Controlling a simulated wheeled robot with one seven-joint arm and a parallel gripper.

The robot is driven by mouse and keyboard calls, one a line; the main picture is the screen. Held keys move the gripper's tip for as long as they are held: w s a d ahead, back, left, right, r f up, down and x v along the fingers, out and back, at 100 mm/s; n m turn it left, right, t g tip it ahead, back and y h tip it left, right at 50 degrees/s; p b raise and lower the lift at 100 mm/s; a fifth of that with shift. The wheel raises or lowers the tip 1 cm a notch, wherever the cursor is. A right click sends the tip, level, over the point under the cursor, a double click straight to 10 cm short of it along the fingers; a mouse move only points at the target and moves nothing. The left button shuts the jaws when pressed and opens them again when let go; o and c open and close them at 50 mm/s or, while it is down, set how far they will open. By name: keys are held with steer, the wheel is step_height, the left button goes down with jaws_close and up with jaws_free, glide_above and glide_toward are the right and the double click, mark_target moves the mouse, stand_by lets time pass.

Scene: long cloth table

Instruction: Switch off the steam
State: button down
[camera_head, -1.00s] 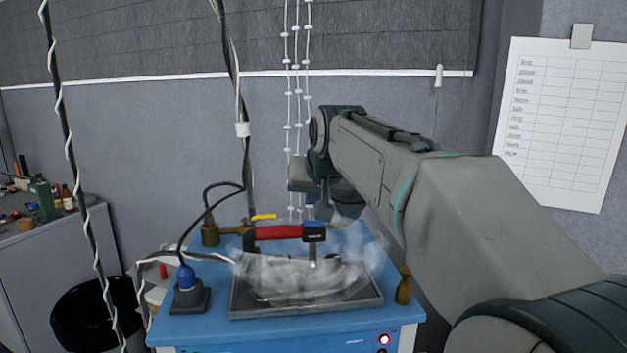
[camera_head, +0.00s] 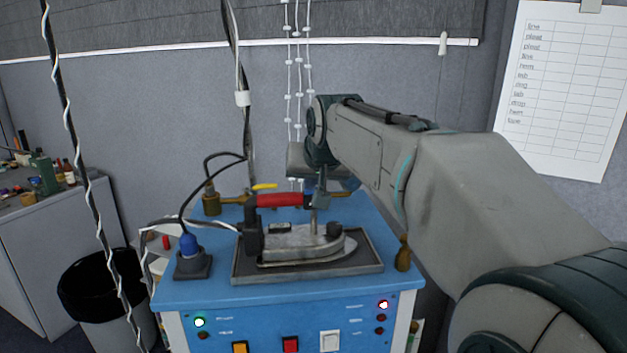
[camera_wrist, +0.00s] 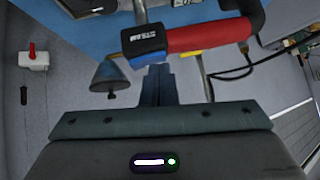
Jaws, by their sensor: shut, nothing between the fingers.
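The iron (camera_head: 300,243) sits flat on a dark tray on the blue station, with a red handle (camera_head: 280,200) above it. No vapour shows around it now. In the wrist view, a black block marked STEAM (camera_wrist: 143,38) sits at the end of the red handle (camera_wrist: 203,36), with a blue part (camera_wrist: 150,58) along its edge. My gripper (camera_wrist: 158,72) is shut and empty, its fingertips right at the blue part; I cannot tell whether they touch. In the head view my gripper (camera_head: 321,188) is at the right end of the handle and partly hides the block.
The blue station (camera_head: 200,293) has a lit green lamp (camera_head: 199,322), a lit lamp at right (camera_head: 383,304), and several switches. Cables hang at left and behind the iron. A black bin (camera_head: 100,290) and a grey cabinet (camera_head: 60,230) stand at left. A paper sheet hangs at right.

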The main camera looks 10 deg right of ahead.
steer(key=shift+f, duration=0.2)
steer(key=shift+s+d+r, duration=0.1)
steer(key=shift+s+d, duration=0.05)
steer(key=shift+d, duration=0.8)
steer(key=shift+a, duration=0.1)
steer(key=shift+r, duration=0.1)
steer(key=w+r+p+v, duration=0.2)
steer(key=v, duration=1)
steer(key=shift+s+d+r, duration=0.25)
steer(key=shift+s+r, duration=0.05)
steer(key=shift+p, duration=0.3)
